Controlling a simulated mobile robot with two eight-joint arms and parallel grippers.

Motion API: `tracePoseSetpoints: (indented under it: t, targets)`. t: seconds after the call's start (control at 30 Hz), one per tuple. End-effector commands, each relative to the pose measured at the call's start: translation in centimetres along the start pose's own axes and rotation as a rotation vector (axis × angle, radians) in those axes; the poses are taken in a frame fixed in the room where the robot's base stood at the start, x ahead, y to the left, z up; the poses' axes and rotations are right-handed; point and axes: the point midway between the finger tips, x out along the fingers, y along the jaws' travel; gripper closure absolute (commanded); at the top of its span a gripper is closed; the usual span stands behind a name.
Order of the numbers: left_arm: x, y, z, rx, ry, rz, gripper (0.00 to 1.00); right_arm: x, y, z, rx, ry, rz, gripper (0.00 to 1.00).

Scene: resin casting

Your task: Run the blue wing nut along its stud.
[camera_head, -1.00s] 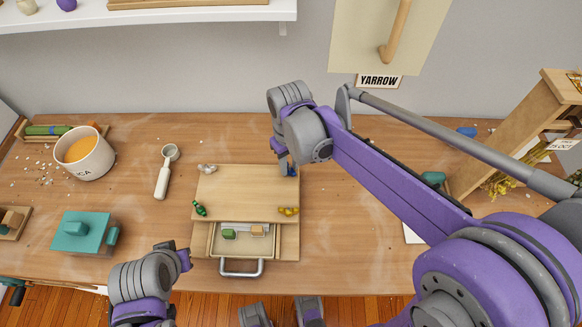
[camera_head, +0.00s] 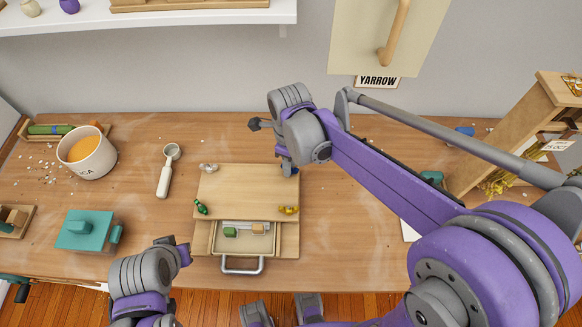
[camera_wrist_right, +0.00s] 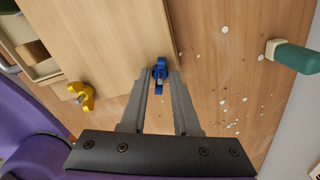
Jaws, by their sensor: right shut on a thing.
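The blue wing nut (camera_wrist_right: 160,70) is at the far right corner of a wooden board (camera_head: 240,187). In the head view only a bit of blue (camera_head: 295,171) shows beside the fingers. My right gripper (camera_head: 287,168) points down at that corner; in the wrist view its two fingers (camera_wrist_right: 160,76) are shut on the blue wing nut. The stud is mostly hidden. A silver wing nut (camera_head: 208,168), a green one (camera_head: 201,207) and a yellow one (camera_head: 289,210) sit at the other corners. My left gripper (camera_head: 184,256) is at the lower left, its jaws unclear.
An open drawer (camera_head: 243,252) with small blocks sticks out below the board. A white scoop (camera_head: 165,178), a teal box (camera_head: 84,232) and a cup of orange stuff (camera_head: 87,157) stand left. A wooden rack (camera_head: 510,135) stands right. Pale crumbs lie on the table.

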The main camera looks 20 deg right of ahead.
Motion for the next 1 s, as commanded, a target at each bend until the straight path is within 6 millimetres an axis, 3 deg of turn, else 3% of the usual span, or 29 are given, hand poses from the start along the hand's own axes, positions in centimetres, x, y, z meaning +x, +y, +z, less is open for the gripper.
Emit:
tracePoseSetpoints:
  t: [0.2, 0.33, 0.37, 0.5, 0.57, 0.87, 1.0]
  targets:
    - [-0.1, 0.0, -0.1, 0.000, 0.001, 0.000, 1.00, 0.0, 0.0, 0.0, 0.470, 0.000, 0.000, 1.00]
    - [-0.1, 0.0, -0.1, 0.000, 0.001, 0.000, 1.00, 0.0, 0.0, 0.0, 0.498, 0.000, 0.000, 1.00]
    - [-0.1, 0.0, -0.1, 0.000, 0.001, 0.000, 1.00, 0.0, 0.0, 0.0, 0.498, 0.000, 0.000, 0.69]
    - [-0.1, 0.0, -0.1, 0.000, 0.001, 0.000, 1.00, 0.0, 0.0, 0.0, 0.496, 0.000, 0.000, 0.44]
    - [-0.1, 0.0, -0.1, 0.000, 0.001, 0.000, 1.00, 0.0, 0.0, 0.0, 0.496, 0.000, 0.000, 0.35]
    - [-0.1, 0.0, -0.1, 0.000, 0.001, 0.000, 1.00, -0.1, 0.0, 0.0, 0.494, 0.000, 0.000, 0.35]
    - [-0.3, 0.0, -0.2, 0.000, 0.002, 0.000, 1.00, -1.6, 0.0, 0.0, 0.494, 0.000, 0.000, 0.35]
